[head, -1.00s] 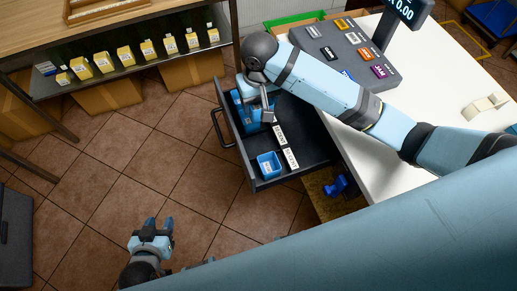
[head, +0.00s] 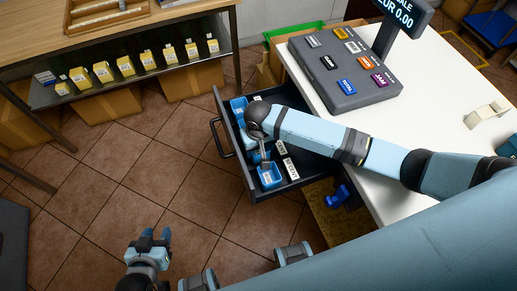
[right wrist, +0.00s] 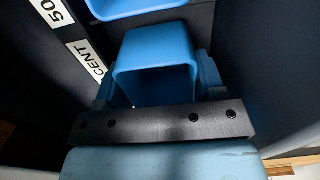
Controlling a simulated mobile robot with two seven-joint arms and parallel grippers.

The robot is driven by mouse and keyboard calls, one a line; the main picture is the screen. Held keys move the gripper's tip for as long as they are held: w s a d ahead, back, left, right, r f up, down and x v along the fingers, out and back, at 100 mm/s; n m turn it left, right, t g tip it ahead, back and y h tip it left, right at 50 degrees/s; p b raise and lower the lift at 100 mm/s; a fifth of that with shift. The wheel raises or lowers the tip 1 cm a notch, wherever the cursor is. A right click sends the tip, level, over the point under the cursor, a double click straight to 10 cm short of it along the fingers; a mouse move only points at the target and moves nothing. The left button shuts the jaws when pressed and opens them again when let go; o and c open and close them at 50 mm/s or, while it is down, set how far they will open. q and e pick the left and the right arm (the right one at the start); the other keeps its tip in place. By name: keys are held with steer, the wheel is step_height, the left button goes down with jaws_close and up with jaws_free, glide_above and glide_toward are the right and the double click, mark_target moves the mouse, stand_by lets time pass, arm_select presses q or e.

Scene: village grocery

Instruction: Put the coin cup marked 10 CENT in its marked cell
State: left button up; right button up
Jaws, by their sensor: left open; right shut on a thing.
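My right gripper (right wrist: 160,120) reaches down into the open drawer. It is shut on a blue coin cup (right wrist: 155,75), the one nearest the drawer's front corner in the head view (head: 269,178). No marking on this cup can be read, so I cannot tell whether it is 10 CENT. Another blue cup (right wrist: 135,6) lies just beyond it, and a further one (head: 238,105) sits at the drawer's far end. White labels (head: 290,168) lie along the drawer; one in the right wrist view reads 50 CENT (right wrist: 85,60). My left gripper (head: 152,240) is open and empty above the floor.
The dark drawer (head: 232,150) stands open from the white counter (head: 440,100). A grey key panel (head: 345,75) and a price display (head: 405,12) are on the counter. A shelf with yellow packets (head: 125,65) stands at the upper left. The tiled floor between is clear.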

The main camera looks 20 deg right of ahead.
mark_target(258, 153)
steer(key=shift+f, duration=0.8)
steer(key=o, duration=0.9)
steer(key=shift+f, duration=0.15)
step_height(258, 153, up, 12)
steer(key=p, duration=0.1)
steer(key=shift+r, duration=0.2)
